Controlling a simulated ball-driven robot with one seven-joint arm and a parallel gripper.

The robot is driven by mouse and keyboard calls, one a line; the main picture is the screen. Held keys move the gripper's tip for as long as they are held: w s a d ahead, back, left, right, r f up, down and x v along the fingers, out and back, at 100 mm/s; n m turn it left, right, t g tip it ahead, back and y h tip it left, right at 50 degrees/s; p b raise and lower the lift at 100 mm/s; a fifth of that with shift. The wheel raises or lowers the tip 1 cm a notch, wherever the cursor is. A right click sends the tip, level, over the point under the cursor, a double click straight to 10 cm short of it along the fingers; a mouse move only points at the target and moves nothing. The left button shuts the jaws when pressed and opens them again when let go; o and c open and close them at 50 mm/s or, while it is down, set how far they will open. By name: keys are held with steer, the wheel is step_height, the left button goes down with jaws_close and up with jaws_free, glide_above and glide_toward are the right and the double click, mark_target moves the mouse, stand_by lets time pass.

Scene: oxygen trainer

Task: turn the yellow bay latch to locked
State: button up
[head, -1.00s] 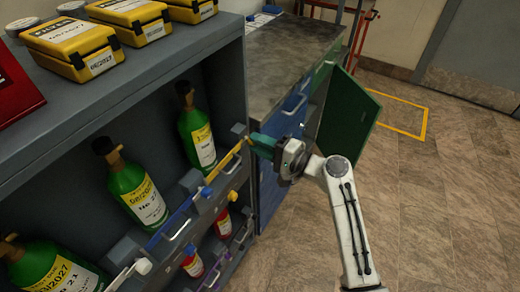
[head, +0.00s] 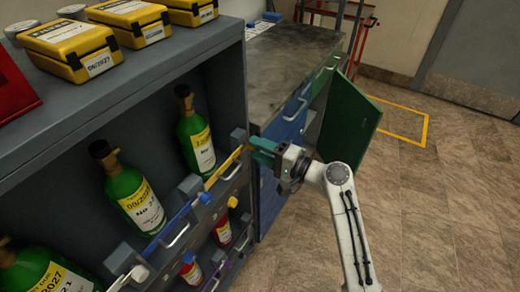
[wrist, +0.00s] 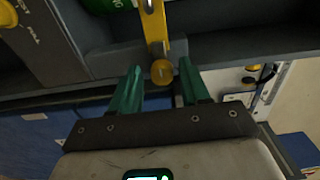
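The yellow bay latch (head: 223,167) is a slim bar across the front of the bay that holds a green bottle (head: 197,138). In the head view it slants up to the right, toward my gripper (head: 256,149). In the wrist view the yellow latch (wrist: 154,28) ends in a round knob (wrist: 162,72). My gripper (wrist: 161,84) has its green fingers apart, one on each side of the knob, with visible gaps. The knob lies near the fingertips, and I cannot tell how deep it sits between them.
A blue latch (head: 178,218) and a white latch (head: 137,273) cross neighbouring bays. Red bottles (head: 222,229) stand on the lower shelf. An open green cabinet door (head: 350,122) stands behind my wrist. Yellow cases (head: 70,50) sit on top. The floor at right is clear.

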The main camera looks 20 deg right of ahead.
steer(key=shift+o, duration=0.5)
steer(key=shift+d, duration=0.15)
steer(key=v, duration=1)
steer(key=shift+s+b, duration=0.3)
steer(key=shift+d, duration=0.1)
